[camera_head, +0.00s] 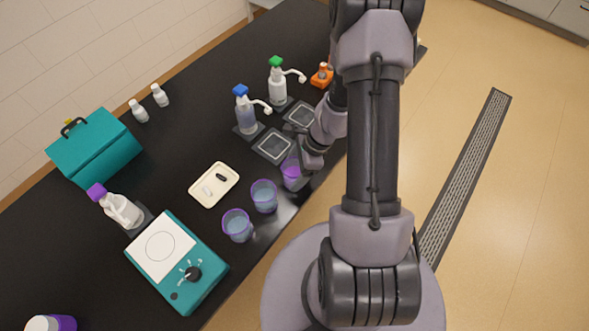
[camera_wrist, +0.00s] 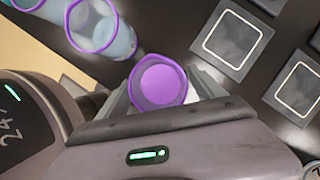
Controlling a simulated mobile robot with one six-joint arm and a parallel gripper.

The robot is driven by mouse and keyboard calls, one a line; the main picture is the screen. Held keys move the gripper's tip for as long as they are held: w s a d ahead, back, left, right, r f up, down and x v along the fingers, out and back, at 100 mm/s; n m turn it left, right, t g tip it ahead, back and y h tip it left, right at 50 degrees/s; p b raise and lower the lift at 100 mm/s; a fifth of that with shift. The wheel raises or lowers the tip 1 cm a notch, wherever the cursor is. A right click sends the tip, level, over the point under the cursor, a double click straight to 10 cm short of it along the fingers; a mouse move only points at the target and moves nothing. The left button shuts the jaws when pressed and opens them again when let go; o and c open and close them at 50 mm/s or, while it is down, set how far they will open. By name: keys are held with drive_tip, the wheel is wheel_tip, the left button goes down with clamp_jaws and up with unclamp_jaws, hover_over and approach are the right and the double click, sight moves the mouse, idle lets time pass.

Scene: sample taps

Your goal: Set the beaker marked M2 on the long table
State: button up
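Three clear beakers with purple rims stand in a row near the front edge of the long black table. The left beaker (camera_head: 237,225) and the middle beaker (camera_head: 264,196) hold bluish liquid. The right beaker (camera_head: 291,174) holds purple liquid and is beside my gripper (camera_head: 308,160). In the wrist view this purple beaker (camera_wrist: 158,84) sits between the fingers of my gripper (camera_wrist: 162,98). Whether the fingers press on it cannot be told. The other two beakers show in the wrist view at upper left (camera_wrist: 98,27). No M2 mark is readable on any beaker.
A cream tray (camera_head: 214,186) and a teal hotplate (camera_head: 178,262) lie left of the beakers. An orange item (camera_head: 322,75) stands farther back.

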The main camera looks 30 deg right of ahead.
drive_tip(key=shift+r+p, duration=0.3)
drive_tip(key=p+v, duration=0.4)
drive_tip(key=v, duration=0.8)
drive_tip(key=w+a+r+n+t+h, duration=0.1)
drive_tip(key=a+r+n, duration=0.3)
drive_tip(key=r, duration=0.3)
drive_tip(key=w+a+r+n, duration=0.1)
drive_tip(key=a+r+n, duration=0.2)
drive_tip(key=r, duration=0.4)
drive_tip(key=s+a+r+n+t+h, duration=0.1)
drive_tip(key=s+a+r+n+t, duration=0.2)
drive_tip(key=s+a+r+n, duration=1)
wheel_tip(320, 180, down, 17)
drive_tip(key=w+d+m+b, duration=0.1)
drive_tip(key=b, duration=1.7)
drive_tip(key=shift+w+d, duration=0.15)
drive_tip(key=shift+w, duration=0.1)
